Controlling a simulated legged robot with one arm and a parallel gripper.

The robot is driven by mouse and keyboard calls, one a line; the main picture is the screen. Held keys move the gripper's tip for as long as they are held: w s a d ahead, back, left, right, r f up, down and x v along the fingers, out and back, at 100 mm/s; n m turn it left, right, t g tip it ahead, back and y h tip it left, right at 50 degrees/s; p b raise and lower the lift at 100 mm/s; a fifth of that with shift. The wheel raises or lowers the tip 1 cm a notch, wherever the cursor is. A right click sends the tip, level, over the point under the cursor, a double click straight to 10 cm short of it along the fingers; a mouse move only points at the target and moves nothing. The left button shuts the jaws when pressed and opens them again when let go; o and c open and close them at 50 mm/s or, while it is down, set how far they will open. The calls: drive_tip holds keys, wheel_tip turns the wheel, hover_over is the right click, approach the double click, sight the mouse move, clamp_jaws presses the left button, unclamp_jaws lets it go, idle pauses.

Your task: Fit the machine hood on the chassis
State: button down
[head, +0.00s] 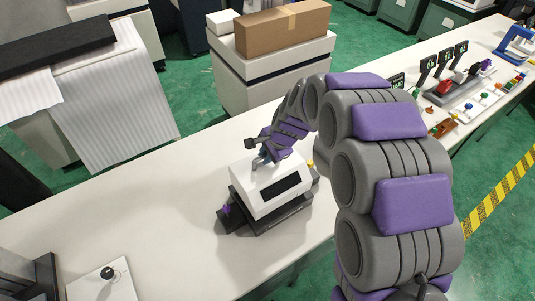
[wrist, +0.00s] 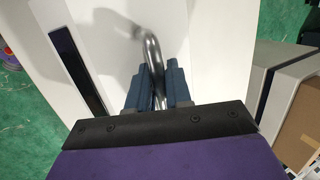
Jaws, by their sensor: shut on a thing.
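The white machine hood (head: 286,194) with a dark window sits over the dark chassis (head: 262,222) on the long white table. A curved metal handle (wrist: 153,52) stands up from the hood's top in the wrist view. My gripper (head: 262,160) is above the hood, and its blue fingers (wrist: 158,85) are shut on the handle. The hood also fills much of the wrist view (wrist: 105,35). The chassis shows along the front and left of the hood. I cannot tell whether the hood is fully seated on it.
The white table (head: 130,222) is clear to the left of the chassis. A white plate with a black knob (head: 107,273) lies at the front left. Small parts and signs (head: 465,85) stand at the far right. A cardboard box (head: 282,28) sits on a cabinet behind.

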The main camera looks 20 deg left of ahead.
drive_tip(key=shift+a, duration=0.3)
drive_tip(key=shift+d+r, duration=0.1)
drive_tip(key=shift+d, duration=0.6)
drive_tip(key=shift+a, duration=0.3)
drive_tip(key=shift+d+p, duration=0.15)
drive_tip(key=shift+p, duration=0.45)
drive_tip(key=shift+a+p, duration=0.2)
drive_tip(key=shift+p, duration=0.25)
drive_tip(key=shift+s+f+b, duration=0.1)
drive_tip(key=shift+f+b, duration=0.2)
drive_tip(key=shift+f, duration=1.35)
idle(0.4)
drive_tip(key=c, duration=1)
unclamp_jaws()
drive_tip(key=shift+o, duration=0.2)
